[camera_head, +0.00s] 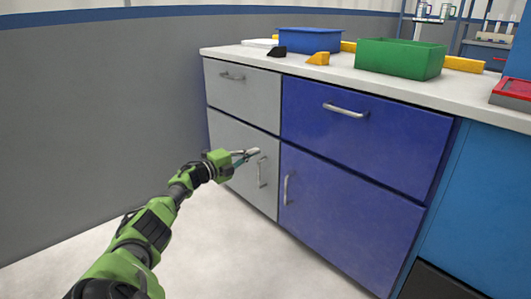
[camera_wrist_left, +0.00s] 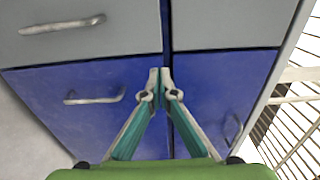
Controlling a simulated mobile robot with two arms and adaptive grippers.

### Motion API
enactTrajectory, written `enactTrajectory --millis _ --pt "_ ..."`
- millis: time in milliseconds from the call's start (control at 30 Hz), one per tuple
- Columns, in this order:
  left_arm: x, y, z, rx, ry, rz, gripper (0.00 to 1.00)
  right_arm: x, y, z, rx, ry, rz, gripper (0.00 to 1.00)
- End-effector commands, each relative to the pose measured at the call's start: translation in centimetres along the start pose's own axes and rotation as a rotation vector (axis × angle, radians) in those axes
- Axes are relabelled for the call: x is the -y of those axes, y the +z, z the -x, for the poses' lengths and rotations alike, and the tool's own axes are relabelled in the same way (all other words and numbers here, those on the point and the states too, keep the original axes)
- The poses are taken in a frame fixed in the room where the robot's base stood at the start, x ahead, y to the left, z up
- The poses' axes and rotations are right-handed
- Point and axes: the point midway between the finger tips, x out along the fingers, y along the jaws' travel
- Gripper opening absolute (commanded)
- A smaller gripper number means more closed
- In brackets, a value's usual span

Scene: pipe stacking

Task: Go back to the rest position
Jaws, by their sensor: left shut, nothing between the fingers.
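My left gripper (camera_head: 252,153) reaches in from the left in the head view, in front of the cabinet's grey lower door (camera_head: 240,180). In the left wrist view its two fingers (camera_wrist_left: 160,80) meet at the tips. It is shut and empty. I cannot tell from the head view whether it touches the door handle (camera_head: 262,172) beside it. My right gripper is not in view.
A cabinet with grey and blue fronts stands ahead, all closed. On its white countertop (camera_head: 330,71) are a blue bin (camera_head: 310,42), a green bin (camera_head: 400,58), and small black (camera_head: 277,52) and yellow (camera_head: 319,58) pieces. A grey wall (camera_head: 90,110) is at left; the floor (camera_head: 225,265) is clear.

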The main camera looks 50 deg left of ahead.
Motion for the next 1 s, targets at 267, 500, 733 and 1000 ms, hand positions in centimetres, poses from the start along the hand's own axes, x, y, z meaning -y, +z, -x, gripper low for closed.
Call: enactTrajectory --millis 267,500,733,1000 --pt "0.0 0.7 0.8 0.000 -0.001 -0.001 0.00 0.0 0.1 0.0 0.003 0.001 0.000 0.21" --pt "-0.5 -2.9 -0.6 -0.064 -0.012 0.023 0.00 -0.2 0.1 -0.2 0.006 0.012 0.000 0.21" --pt "-1.7 -18.4 -3.6 -0.324 -0.072 0.160 0.00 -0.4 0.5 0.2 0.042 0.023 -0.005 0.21" --pt "0.6 -38.8 -0.7 -0.646 -0.183 0.430 0.00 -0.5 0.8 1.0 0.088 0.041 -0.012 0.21"
